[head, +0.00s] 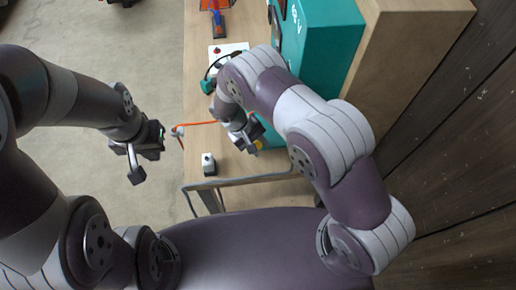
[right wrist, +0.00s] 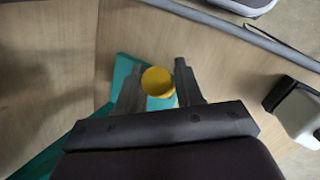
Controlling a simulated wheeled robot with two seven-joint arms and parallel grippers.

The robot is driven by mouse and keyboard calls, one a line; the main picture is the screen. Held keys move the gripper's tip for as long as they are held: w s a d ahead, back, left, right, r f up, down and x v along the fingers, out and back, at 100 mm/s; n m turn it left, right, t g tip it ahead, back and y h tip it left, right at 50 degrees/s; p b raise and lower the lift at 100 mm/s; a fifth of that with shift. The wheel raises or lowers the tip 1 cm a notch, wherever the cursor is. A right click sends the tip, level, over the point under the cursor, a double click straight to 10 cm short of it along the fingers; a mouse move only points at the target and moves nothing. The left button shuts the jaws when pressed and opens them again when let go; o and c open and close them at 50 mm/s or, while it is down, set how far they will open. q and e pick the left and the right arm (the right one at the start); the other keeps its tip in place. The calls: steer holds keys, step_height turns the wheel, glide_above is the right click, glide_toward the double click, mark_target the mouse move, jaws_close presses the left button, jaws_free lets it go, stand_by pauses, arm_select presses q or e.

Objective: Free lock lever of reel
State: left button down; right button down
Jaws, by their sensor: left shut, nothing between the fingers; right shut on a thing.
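A yellow round knob (right wrist: 158,82), which looks like the end of the reel's lock lever, sits between the two fingers of my right gripper (right wrist: 158,90). Teal housing (right wrist: 127,68) shows behind it. In the head view the yellow knob (head: 258,145) shows at the fingertips of my right gripper (head: 252,147), low beside the cart. My right gripper is shut on it. The rest of the lever and most of the reel are hidden by my right arm and gripper. My left gripper (head: 137,164) is shut and empty, out over the floor left of the cart.
An orange cord (head: 200,123) runs left from near my right gripper to a small end piece (head: 177,131) past the cart edge. A small white and black block (head: 208,164) stands on the wooden deck (head: 228,165). A grey rail (head: 240,181) crosses the near end. A large teal case (head: 325,40) stands behind.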

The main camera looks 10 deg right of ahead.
steer(key=shift+w, duration=0.3)
arm_select(q)
steer(key=shift+d+f, duration=0.1)
steer(key=shift+f, duration=0.3)
arm_select(e)
steer(key=shift+r+g, duration=0.25)
steer(key=shift+g, duration=0.05)
steer(key=c, duration=0.8)
jaws_free()
arm_select(q)
steer(key=shift+s, duration=0.3)
arm_select(e)
steer(key=shift+s, duration=0.2)
